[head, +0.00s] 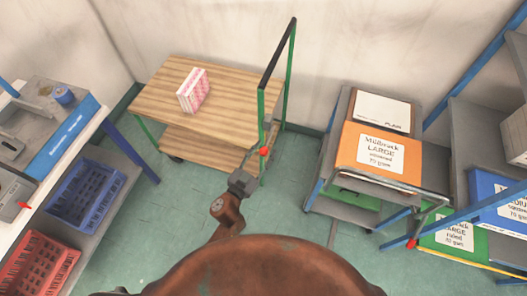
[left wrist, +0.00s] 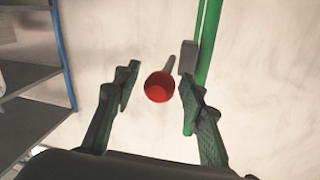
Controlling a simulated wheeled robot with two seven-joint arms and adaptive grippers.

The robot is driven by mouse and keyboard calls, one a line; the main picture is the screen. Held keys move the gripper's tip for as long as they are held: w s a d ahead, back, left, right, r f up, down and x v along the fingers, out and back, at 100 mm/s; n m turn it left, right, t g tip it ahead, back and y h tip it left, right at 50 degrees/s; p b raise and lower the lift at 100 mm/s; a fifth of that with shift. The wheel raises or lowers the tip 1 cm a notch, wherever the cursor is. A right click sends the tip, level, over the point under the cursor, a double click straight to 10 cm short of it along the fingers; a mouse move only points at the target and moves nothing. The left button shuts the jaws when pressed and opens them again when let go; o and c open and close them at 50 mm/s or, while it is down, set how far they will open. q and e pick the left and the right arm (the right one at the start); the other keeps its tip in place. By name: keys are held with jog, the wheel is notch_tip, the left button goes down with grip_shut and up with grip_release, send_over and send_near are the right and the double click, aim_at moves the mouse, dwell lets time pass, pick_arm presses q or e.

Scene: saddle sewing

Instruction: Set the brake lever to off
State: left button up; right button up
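The brake lever ends in a red ball knob (head: 264,152), on the green handle post (head: 290,70) of the wooden trolley (head: 236,100). In the left wrist view the red knob (left wrist: 159,87) sits in the space between my fingers, with its pale stem (left wrist: 170,64) behind it and a grey block (left wrist: 188,57) on the green post. My left gripper (head: 252,163) is close to the knob in the head view. Its fingers (left wrist: 159,91) are spread, with a visible gap on both sides of the knob. My right gripper is not in view.
A pink and white box (head: 193,91) lies on the trolley top. A bench with blue (head: 87,193) and red crates (head: 38,266) is on the left.

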pick_arm(q)
grip_shut()
dwell(0.5)
